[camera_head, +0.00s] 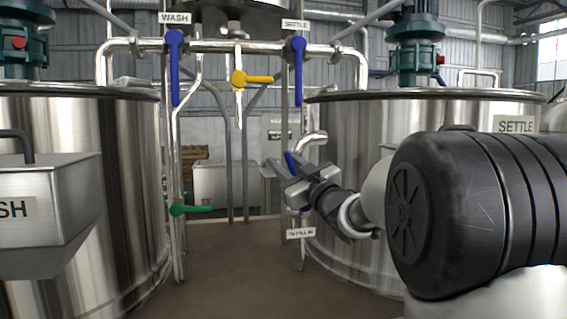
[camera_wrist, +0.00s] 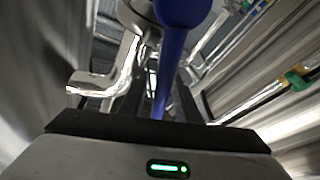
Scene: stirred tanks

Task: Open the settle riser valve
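A blue lever handle (camera_head: 291,161) shows low beside the right tank, by a bent steel pipe and above a small sign that seems to read "SETTLE IN". My gripper (camera_head: 284,178) is at this handle, reaching in from the right and hiding part of it. In the wrist view the blue handle (camera_wrist: 172,40) runs down between the dark fingers, with gaps beside it, so the gripper looks open around it. Contact cannot be told. Another blue handle (camera_head: 298,70) hangs down under the "SETTLE" label on the overhead pipe.
A blue handle (camera_head: 175,68) hangs under the "WASH" label. A yellow handle (camera_head: 252,79) lies sideways between them, and a green handle (camera_head: 190,210) sits lower left. Steel tanks stand left (camera_head: 120,200) and right (camera_head: 340,235). Brown floor (camera_head: 230,265) is clear between them.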

